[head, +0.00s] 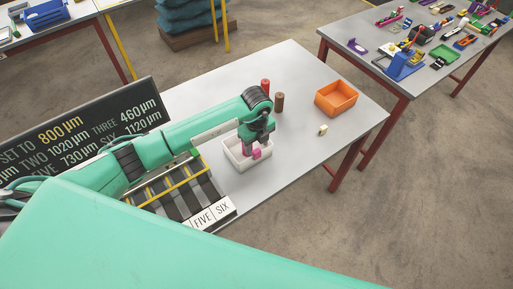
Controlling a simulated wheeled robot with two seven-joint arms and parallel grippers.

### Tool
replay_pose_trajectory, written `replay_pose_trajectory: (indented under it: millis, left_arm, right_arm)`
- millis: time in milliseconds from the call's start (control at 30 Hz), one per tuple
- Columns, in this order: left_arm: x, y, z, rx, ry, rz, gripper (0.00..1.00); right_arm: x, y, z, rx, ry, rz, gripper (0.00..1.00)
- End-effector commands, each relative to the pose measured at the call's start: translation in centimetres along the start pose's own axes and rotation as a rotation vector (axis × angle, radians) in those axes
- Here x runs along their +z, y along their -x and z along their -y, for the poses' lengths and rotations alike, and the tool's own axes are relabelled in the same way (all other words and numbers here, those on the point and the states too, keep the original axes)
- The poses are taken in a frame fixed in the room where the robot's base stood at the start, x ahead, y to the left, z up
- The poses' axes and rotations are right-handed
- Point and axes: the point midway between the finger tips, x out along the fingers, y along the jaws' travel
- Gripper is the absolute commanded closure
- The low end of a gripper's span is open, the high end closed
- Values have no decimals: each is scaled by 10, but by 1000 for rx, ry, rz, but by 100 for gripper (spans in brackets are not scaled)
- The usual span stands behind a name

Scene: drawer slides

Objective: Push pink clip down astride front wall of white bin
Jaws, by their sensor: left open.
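The white bin (237,163) stands on the grey table, beside the dark slotted rack. The pink clip (256,154) shows at the bin, under my left gripper (254,146). A darker pink patch shows just left of it, and I cannot tell whether it is part of the clip. My left gripper points down over the bin, with its jaws open close to the clip. The fingers partly hide the clip, so I cannot tell how deep it sits on the wall or whether they touch it. My right gripper is not in view.
An orange bin (336,99), a small cream block (323,130), a red cylinder (265,86) and a brown cylinder (280,102) stand on the table. The slotted rack (180,190) and a dark sign (85,135) are at left. The table's right part is mostly clear.

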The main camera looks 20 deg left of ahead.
Motion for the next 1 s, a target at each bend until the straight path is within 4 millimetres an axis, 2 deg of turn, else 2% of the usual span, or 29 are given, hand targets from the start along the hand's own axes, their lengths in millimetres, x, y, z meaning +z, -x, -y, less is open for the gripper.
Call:
replay_pose_trajectory:
  millis: [33,300,500,700,1000]
  left_arm:
    - [1,8,1,-5,-2,3,48]
    - [1,70,1,-5,-2,3,48]
    - [1,102,0,-2,0,2,48]
    - [0,114,0,0,0,2,48]
    - [0,114,0,0,0,1,48]
  right_arm:
    - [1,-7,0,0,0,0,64]
    - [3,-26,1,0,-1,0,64]
    - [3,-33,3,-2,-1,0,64]
    - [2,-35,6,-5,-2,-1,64]
    - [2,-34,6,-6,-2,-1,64]
